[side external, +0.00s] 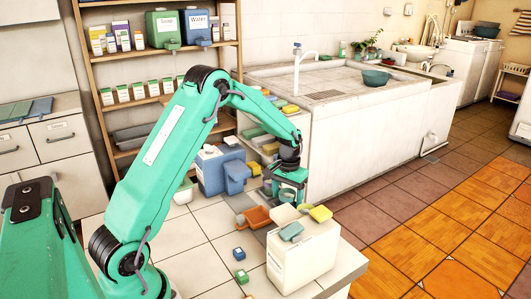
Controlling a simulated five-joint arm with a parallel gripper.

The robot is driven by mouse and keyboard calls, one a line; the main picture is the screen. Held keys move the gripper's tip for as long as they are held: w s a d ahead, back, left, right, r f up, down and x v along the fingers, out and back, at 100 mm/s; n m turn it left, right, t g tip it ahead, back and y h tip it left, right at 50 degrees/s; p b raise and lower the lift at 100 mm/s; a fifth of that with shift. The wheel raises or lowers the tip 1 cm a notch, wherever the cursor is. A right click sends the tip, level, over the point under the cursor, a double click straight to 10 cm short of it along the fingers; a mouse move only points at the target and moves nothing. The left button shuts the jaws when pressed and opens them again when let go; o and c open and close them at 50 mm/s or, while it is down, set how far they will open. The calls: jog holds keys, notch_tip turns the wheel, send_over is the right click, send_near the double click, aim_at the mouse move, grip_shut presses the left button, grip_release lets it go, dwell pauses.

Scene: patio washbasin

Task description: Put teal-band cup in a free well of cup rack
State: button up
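My gripper (287,199) points down over the tiled counter, behind the white box and right of the blue container. Its fingers are small and dark here, and I cannot tell whether they are open or shut, or whether they hold anything. A white rounded vessel with a green part (183,192) stands on the counter, partly hidden behind my arm. I cannot tell whether it is the teal-band cup. I cannot make out a cup rack or its wells for certain.
A blue container (222,170) stands left of my gripper. An orange tray-like piece (255,217) lies nearby. A white box (302,260) with sponges on top stands at the front right. Small blue and green blocks lie left of it. Bare tiles (200,235) are at front left.

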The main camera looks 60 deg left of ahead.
jog(key=shift+r, duration=0.1)
notch_tip(320, 180, up, 12)
dwell(1.0)
jog(key=shift+r, duration=0.15)
dwell(0.3)
